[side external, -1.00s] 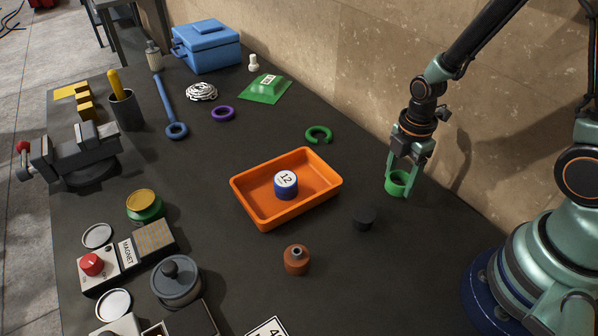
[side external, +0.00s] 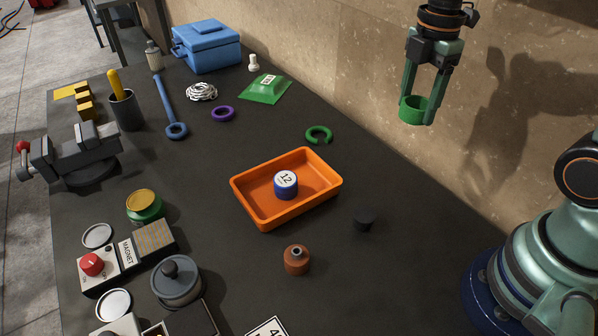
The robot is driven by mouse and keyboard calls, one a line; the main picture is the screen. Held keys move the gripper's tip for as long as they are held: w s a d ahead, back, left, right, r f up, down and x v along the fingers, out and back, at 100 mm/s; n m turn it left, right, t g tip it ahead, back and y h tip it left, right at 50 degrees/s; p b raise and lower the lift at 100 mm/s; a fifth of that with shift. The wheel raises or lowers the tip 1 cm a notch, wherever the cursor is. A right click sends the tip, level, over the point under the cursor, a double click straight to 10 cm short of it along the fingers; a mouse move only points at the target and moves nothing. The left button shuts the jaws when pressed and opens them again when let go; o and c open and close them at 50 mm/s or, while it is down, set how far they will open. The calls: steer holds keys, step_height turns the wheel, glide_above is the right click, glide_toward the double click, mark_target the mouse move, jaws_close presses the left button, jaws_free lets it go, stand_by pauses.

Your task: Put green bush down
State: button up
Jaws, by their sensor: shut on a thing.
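The green bush (side external: 413,112) is a short green ring-shaped cylinder. My gripper (side external: 418,105) is shut on it, with a finger at each side. It holds the bush upright, high above the dark table (side external: 230,270), at the right of the side external view with the stone wall behind. The underside of the bush is clear of everything.
An orange tray (side external: 328,203) holds a blue cylinder marked 12 (side external: 286,184). The table's right side is largely clear.

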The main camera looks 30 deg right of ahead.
steer(key=w+a+r, duration=0.3)
steer(key=w+a, duration=0.4)
steer(key=w, duration=0.1)
steer(key=n, duration=0.1)
glide_above(211, 230)
step_height(211, 230, down, 4)
steer(key=r, duration=0.1)
step_height(211, 230, down, 20)
steer(key=shift+f, duration=0.15)
steer(key=o, duration=1.3)
